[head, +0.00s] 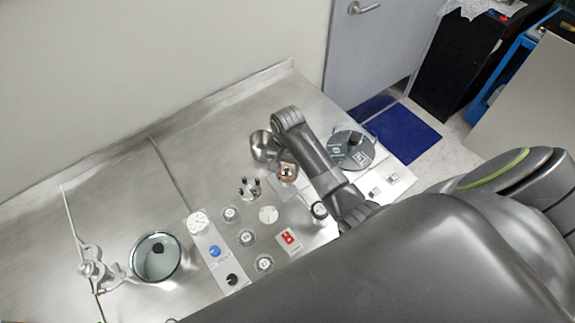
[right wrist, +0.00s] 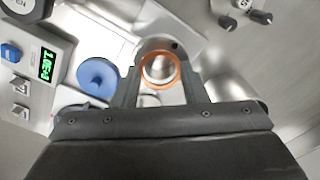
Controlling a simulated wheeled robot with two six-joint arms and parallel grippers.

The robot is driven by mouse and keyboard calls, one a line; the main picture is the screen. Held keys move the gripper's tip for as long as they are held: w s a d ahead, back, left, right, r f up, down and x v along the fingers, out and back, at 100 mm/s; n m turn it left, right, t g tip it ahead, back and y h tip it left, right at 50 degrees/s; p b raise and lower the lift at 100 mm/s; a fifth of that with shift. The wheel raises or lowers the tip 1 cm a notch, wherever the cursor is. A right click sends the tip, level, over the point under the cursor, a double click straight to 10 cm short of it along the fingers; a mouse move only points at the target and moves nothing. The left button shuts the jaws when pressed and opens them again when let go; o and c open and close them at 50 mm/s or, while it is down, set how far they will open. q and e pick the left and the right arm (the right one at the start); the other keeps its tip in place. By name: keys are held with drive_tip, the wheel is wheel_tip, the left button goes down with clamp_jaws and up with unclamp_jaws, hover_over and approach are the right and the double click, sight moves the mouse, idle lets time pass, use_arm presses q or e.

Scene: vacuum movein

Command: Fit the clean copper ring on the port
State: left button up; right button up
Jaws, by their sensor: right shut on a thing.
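The copper ring (right wrist: 160,53) sits between the fingertips of my right gripper (right wrist: 160,72) in the right wrist view, with shiny metal visible through its middle. My right gripper is shut on it. In the head view the copper ring (head: 286,175) shows as a small orange patch at my right gripper (head: 287,167), above the steel table. A round metal fitting with several black knobs (head: 250,188), possibly the port, stands just left of the ring and apart from it. Black knobs (right wrist: 262,17) also show at the top right of the wrist view. My left gripper is out of view.
A metal bowl (head: 262,146) stands close behind the gripper. A dark round device (head: 352,147) is to the right. The back-left table is clear.

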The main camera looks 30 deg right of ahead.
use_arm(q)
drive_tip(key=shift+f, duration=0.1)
use_arm(e)
drive_tip(key=shift+f, duration=0.4)
idle(0.3)
drive_tip(key=o, duration=0.9)
drive_tip(key=shift+o, duration=0.2)
drive_tip(key=shift+s, duration=0.1)
drive_tip(key=shift+f, duration=0.1)
